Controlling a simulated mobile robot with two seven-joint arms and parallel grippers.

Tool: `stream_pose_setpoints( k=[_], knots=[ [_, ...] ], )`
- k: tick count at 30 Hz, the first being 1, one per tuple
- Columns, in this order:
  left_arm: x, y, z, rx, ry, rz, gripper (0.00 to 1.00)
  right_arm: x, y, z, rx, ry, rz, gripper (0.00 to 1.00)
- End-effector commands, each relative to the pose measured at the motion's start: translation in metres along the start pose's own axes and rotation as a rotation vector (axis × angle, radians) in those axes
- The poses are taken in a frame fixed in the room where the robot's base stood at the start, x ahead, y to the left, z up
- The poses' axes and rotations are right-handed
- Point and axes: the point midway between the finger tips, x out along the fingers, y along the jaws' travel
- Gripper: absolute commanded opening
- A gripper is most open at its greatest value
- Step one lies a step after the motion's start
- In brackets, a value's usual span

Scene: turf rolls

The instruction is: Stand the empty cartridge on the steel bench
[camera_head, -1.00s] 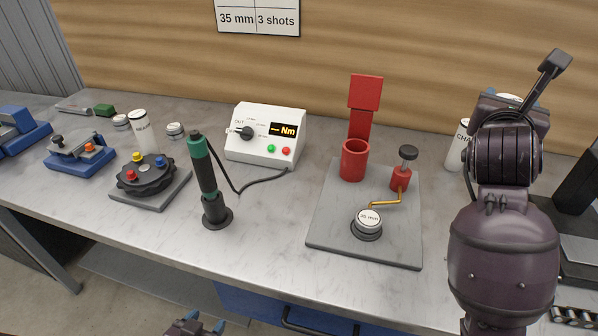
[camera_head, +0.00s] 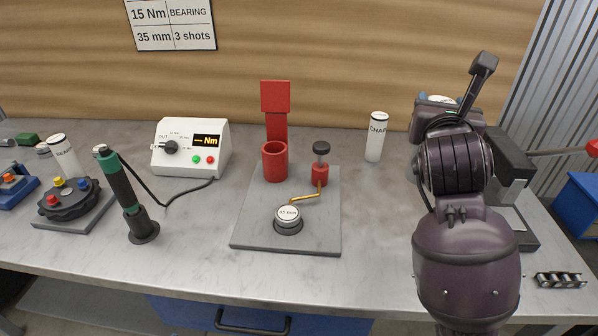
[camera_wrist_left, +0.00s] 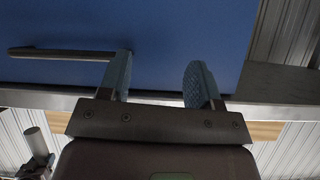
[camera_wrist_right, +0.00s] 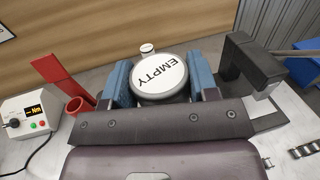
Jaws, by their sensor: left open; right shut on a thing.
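My right gripper (camera_wrist_right: 160,82) is shut on the empty cartridge (camera_wrist_right: 158,74), whose round white end reads "EMPTY" in the right wrist view. In the head view my right arm hides most of the cartridge and gripper. The steel bench (camera_head: 371,262) runs across the head view, and the cartridge is held above its right part. Whether the cartridge touches anything below cannot be seen. My left gripper (camera_wrist_left: 160,83) is open and empty, in front of a blue drawer front.
A white cartridge marked "CHA…" (camera_head: 376,138) stands at the back of the bench. A grey plate (camera_head: 257,226) carries a red holder (camera_head: 275,162) and a 35 mm piece (camera_head: 288,219). A dark press (camera_head: 512,170) stands at the right. Bench between plate and arm is clear.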

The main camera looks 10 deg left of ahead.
Motion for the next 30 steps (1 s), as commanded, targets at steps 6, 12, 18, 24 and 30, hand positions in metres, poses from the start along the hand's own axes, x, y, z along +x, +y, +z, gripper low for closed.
stream_pose_setpoints(
  k=[6,12,18,24,30],
  knots=[
    [0.000,0.000,0.001,0.000,-0.001,-0.001,0.58,0.000,0.000,-0.006,0.000,0.002,-0.001,0.15],
    [0.003,0.000,0.010,0.000,-0.008,-0.001,0.58,0.001,-0.001,-0.045,-0.002,0.007,-0.002,0.15],
    [0.005,0.001,0.020,-0.001,-0.019,-0.001,0.58,0.000,0.000,-0.089,-0.002,0.007,-0.002,0.15],
    [0.009,0.002,0.031,-0.001,-0.028,0.000,0.58,0.000,0.000,-0.131,-0.001,0.007,-0.002,0.15],
    [0.011,0.003,0.037,0.000,-0.034,0.001,0.58,0.000,0.000,-0.155,0.001,0.004,-0.002,0.15]
  ],
)
